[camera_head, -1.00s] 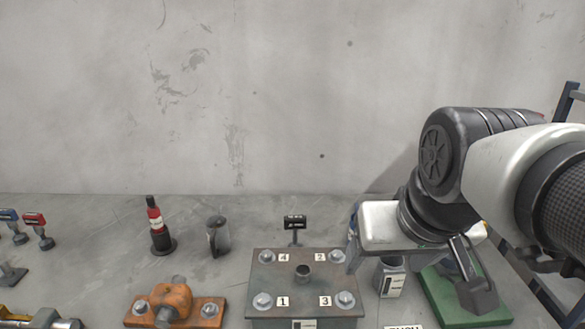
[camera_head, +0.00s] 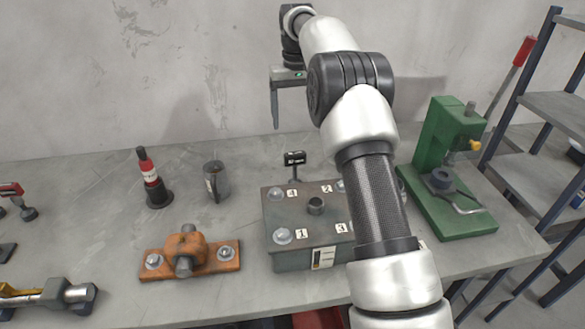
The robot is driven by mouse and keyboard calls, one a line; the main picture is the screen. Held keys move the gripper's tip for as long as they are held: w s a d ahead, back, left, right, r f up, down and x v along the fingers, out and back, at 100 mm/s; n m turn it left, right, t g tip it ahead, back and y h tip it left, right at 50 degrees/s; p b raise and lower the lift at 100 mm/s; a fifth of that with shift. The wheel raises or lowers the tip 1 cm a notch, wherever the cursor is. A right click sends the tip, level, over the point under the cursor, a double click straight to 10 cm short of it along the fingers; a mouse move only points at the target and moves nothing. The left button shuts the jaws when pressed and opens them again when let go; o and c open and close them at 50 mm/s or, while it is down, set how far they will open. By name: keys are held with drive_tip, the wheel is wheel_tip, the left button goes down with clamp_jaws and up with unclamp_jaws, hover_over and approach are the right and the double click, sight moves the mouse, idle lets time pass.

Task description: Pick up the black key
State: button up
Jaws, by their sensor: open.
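The black key (camera_head: 294,158) stands upright behind the grey metal block (camera_head: 292,262), its black tagged head with white marks at the top of a thin shaft. Its lower end is hidden behind the block. My gripper (camera_head: 285,105) hangs in the air above and behind the key, near the wall, and is open and empty. One finger shows pointing down; the other is hidden behind my arm. My arm also covers the right side of the block.
An orange clamp block (camera_head: 205,251), a grey mug (camera_head: 216,182) and a red-black bottle-shaped tool (camera_head: 151,180) stand left of the block. A green press (camera_head: 447,160) stands right, beside shelving (camera_head: 555,170). A red-headed tool (camera_head: 14,192) is at far left.

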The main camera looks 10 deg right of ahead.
sight(295, 155)
drive_tip(key=f, duration=0.9)
drive_tip(key=w+f, duration=0.1)
drive_tip(key=f, duration=0.3)
drive_tip(key=shift+f+b, duration=0.3)
drive_tip(key=shift+w+d+f+p, duration=0.1)
drive_tip(key=shift+w+f+p, duration=0.1)
drive_tip(key=shift+f, duration=1.35)
drive_tip(key=shift+w+f+p, duration=0.15)
drive_tip(key=shift+f+p, duration=0.05)
drive_tip(key=shift+f, duration=1.35)
